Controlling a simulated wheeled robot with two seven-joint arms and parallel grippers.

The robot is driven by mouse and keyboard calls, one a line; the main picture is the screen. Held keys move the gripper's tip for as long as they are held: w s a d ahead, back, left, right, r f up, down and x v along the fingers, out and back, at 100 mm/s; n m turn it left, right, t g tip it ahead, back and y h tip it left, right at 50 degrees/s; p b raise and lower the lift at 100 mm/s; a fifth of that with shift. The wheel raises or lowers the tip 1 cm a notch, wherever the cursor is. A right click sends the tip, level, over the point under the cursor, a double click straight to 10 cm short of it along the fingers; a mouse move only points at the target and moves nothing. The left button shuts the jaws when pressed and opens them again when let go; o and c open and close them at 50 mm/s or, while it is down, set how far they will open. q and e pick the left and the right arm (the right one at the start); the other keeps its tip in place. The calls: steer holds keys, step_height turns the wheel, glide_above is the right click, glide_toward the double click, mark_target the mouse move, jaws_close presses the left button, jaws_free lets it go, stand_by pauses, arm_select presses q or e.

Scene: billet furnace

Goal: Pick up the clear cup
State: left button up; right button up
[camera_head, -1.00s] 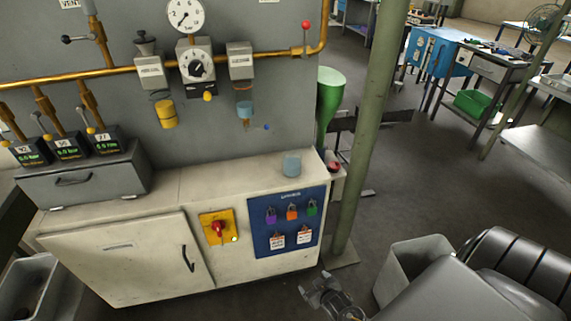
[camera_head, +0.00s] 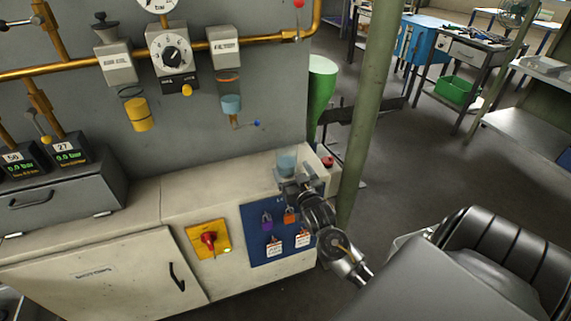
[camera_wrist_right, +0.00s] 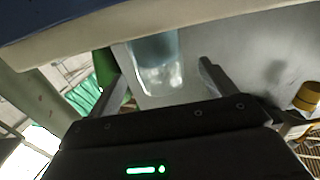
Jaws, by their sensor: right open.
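The clear cup (camera_head: 286,161) is bluish and see-through and stands upright on the cream cabinet top near its right end. My right gripper (camera_head: 296,182) is at the cup's near side and hides its lower part in the head view. In the right wrist view the cup (camera_wrist_right: 157,65) shows between the two spread fingers of my right gripper (camera_wrist_right: 163,80), with a gap beside it toward the right finger. The right gripper is open. I cannot tell whether a finger touches the cup. My left gripper is not in view.
A red button (camera_head: 327,162) sits right of the cup. A green pole (camera_head: 368,110) rises beside the cabinet (camera_head: 190,195). A filter bowl with blue liquid (camera_head: 231,104) hangs on the wall above. The cabinet top left of the cup is clear.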

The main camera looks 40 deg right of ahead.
mark_target(283, 153)
steer(key=shift+x, duration=3)
